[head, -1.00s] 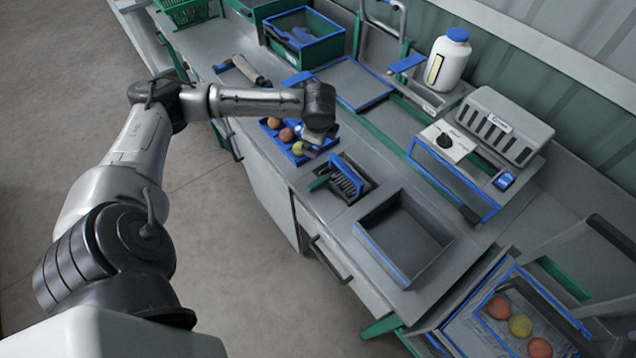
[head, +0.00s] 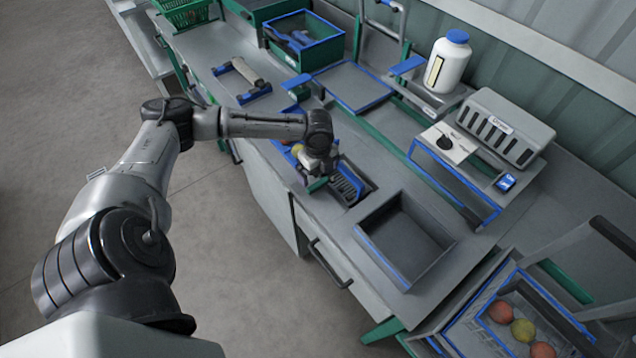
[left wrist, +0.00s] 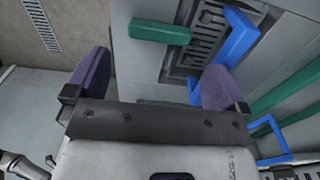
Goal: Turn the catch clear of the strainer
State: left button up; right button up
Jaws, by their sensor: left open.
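The strainer (head: 350,183) is a dark slotted plate with blue edging, set in the bench; its slots also show in the left wrist view (left wrist: 207,32). The catch looks to be the green bar (left wrist: 160,32) at its side; in the left wrist view its right end reaches over the strainer's edge. In the head view its green end (head: 317,185) shows just below my left gripper (head: 322,172). In the left wrist view my left gripper (left wrist: 155,78) is open, its dark fingers wide apart and empty, with the catch ahead of them. My right gripper is out of view.
An empty grey bin (head: 402,240) stands right of the strainer. A blue-edged stand (head: 455,165) with a knob, a grey slotted box (head: 500,128) and a white bottle (head: 447,62) are behind. Tomatoes (head: 522,328) lie in a tray at lower right. My arm partly covers another tomato tray.

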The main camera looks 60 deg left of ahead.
aim_at(318, 183)
pick_arm(q)
jog(key=shift+f+b, duration=0.35)
jog(key=shift+f, duration=2.85)
jog(key=shift+c, duration=0.2)
